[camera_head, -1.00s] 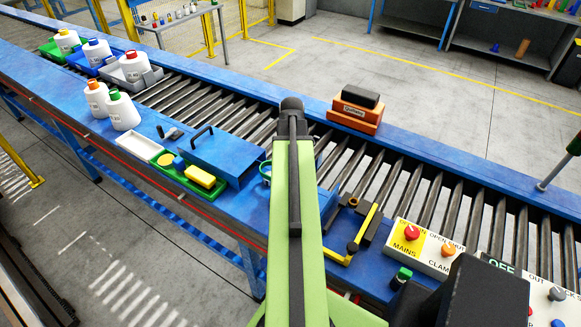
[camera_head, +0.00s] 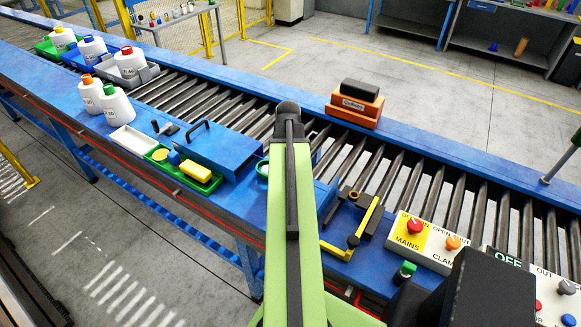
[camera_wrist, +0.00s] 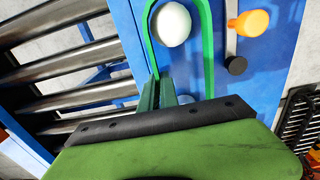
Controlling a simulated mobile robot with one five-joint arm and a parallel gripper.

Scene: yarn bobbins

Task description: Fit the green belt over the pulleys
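In the wrist view the green belt (camera_wrist: 207,45) is a loop lying on the blue surface, open around a white round pulley top (camera_wrist: 173,24). The belt's left strand runs down to the tips of my gripper (camera_wrist: 158,90). The dark green fingers are close together and appear shut on that strand. A second pale round shape (camera_wrist: 186,100) shows just right of the fingers, mostly hidden by them and the black wrist plate. The belt's lower end is hidden too.
An orange knob (camera_wrist: 252,23) and a black knob (camera_wrist: 236,65) stand right of the belt. A blue box cover with a handle (camera_head: 212,148) and a green tray (camera_head: 208,187) lie left of my arm. A yellow lever (camera_head: 366,220) and control panel (camera_head: 430,240) are right.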

